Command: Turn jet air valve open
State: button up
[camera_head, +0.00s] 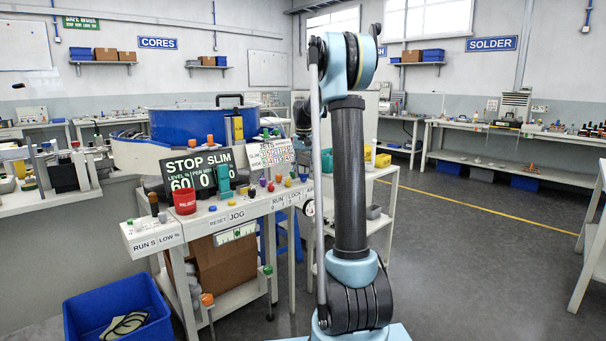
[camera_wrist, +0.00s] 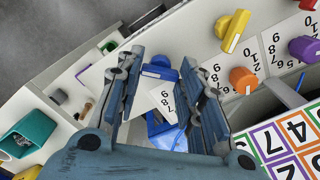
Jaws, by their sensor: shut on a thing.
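In the wrist view my gripper (camera_wrist: 163,66) has its two grey-blue fingers either side of a blue valve knob (camera_wrist: 160,69) and is shut on it. The knob has a pale mark on its face and sits by a white plate with black digits (camera_wrist: 165,97). No label names it as the jet air valve. The fingers hide its sides. In the head view my upright arm fills the middle, and neither my gripper nor this knob can be made out.
Beside the held knob are a yellow knob (camera_wrist: 232,30), an orange knob (camera_wrist: 243,80) and a purple knob (camera_wrist: 304,48). A coloured number card (camera_wrist: 292,140) lies near the right finger.

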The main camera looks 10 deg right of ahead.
jog(key=shift+w, duration=0.1)
dwell(0.3)
jog(key=o, duration=1.1)
jog(key=shift+c, duration=0.2)
notch_tip(320, 180, up, 12)
